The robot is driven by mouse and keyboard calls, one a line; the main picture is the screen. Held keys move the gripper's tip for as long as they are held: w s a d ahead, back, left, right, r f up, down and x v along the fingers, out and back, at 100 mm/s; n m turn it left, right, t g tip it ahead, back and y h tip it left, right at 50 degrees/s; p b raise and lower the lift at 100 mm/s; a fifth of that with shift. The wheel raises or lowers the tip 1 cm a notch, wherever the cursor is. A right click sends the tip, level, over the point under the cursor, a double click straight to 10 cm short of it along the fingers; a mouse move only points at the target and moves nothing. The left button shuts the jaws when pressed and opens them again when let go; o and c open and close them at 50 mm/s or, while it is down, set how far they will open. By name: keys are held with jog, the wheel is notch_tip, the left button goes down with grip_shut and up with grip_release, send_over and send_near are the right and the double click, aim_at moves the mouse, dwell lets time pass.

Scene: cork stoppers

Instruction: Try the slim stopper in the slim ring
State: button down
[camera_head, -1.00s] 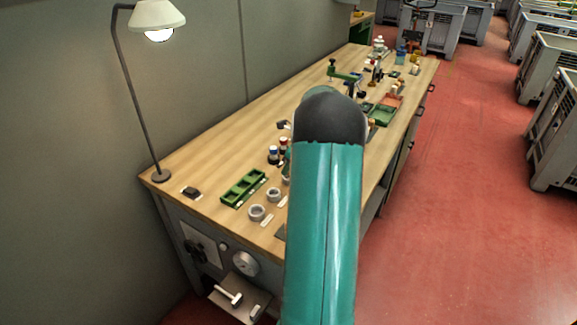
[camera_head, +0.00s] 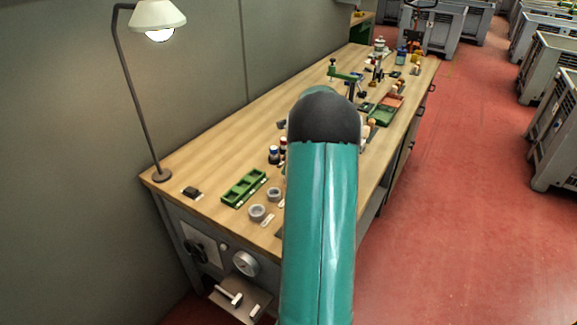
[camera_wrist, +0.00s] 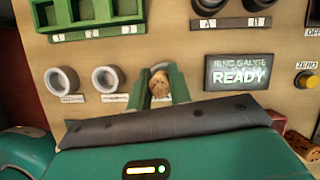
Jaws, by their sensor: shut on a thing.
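My gripper (camera_wrist: 160,90) is shut on a cork stopper (camera_wrist: 160,88), held between the two green fingers in the wrist view. A pale rim shows just behind the stopper's top, perhaps a third ring; I cannot tell whether the stopper is inside it or above it. Two grey rings stand to the left, the left ring (camera_wrist: 62,80) and the middle ring (camera_wrist: 107,80), with labels too small to read. In the head view these rings show as the near ring (camera_head: 257,213) and the farther ring (camera_head: 274,194). My arm hides the gripper and stopper there.
A ring gauge display (camera_wrist: 238,72) reads READY, with a yellow ZERO button (camera_wrist: 306,79) at its right. A green compartment tray (camera_head: 243,188) lies behind the rings. Two dark round holders marked A and B (camera_wrist: 232,5) stand at the back. A lamp (camera_head: 158,18) stands left.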

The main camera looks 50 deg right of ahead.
jog(key=shift+f, duration=0.55)
dwell(0.8)
jog(key=c, duration=1.2)
grip_release()
jog(key=v, duration=1.3)
jog(key=shift+r, duration=0.35)
jog(key=shift+s, duration=0.1)
